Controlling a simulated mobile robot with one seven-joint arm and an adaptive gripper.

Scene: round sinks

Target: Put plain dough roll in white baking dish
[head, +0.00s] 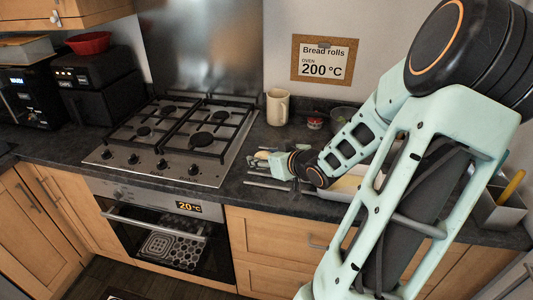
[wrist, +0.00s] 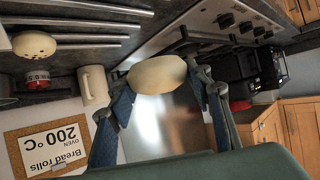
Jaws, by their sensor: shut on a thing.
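My gripper (head: 260,162) is shut on the plain dough roll, a smooth pale oval. The dough roll (wrist: 158,74) sits between the two blue finger pads in the wrist view. In the head view the gripper is over the dark counter, right of the hob, and the roll is small and partly covered there. A pale dish (head: 346,185), likely the white baking dish, lies on the counter to the right of the gripper. My arm hides much of it, and I cannot see all of its inside.
A cream mug (head: 277,107) stands behind the gripper. A red timer (wrist: 37,80) and a speckled roll (wrist: 34,44) show in the wrist view. The gas hob (head: 180,135) is at left. A utensil holder (head: 497,212) stands at far right.

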